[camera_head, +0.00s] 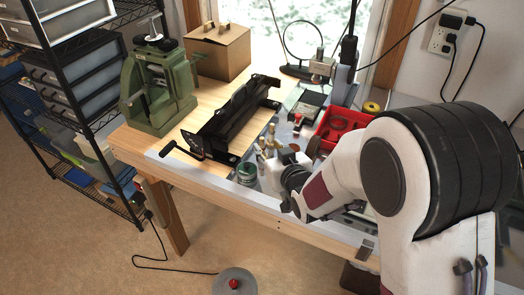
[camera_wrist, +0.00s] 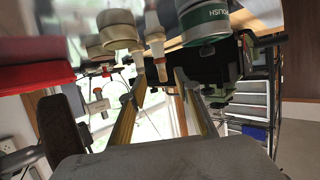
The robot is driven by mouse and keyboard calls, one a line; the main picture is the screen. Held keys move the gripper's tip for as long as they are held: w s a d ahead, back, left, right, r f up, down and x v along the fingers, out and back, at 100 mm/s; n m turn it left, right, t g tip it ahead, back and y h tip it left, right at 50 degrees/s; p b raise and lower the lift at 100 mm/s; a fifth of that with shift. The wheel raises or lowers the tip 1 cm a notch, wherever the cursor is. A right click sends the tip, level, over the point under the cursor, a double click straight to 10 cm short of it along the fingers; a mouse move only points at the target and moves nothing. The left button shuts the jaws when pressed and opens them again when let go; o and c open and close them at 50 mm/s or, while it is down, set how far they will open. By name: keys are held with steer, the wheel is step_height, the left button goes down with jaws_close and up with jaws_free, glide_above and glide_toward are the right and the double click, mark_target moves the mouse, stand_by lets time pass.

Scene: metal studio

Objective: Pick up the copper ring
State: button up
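I cannot make out a copper ring in either view; it may be hidden or too small to tell. In the wrist view, which looks upside down, the two fingers of my gripper (camera_wrist: 162,85) stand apart with a gap between them. I see nothing held in that gap. In the head view my wrist covers the workbench's right part, and the fingers cannot be made out clearly. My gripper is over the bench among small bottles (camera_head: 270,142), close to a green and white polish can (camera_head: 246,173). The polish can also shows in the wrist view (camera_wrist: 203,22).
A red bin (camera_head: 325,133) with dark items stands right of the bottles. A black machine (camera_head: 233,118) with a crank and a green press (camera_head: 158,90) stand left on the bench (camera_head: 218,193). A cardboard box (camera_head: 218,50) is behind. The front strip of wood is clear.

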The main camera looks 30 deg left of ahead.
mark_target(263, 144)
steer(key=shift+x, duration=2.6)
steer(key=shift+s+a+f, duration=0.1)
steer(key=shift+s+a, duration=0.05)
steer(key=c, duration=0.9)
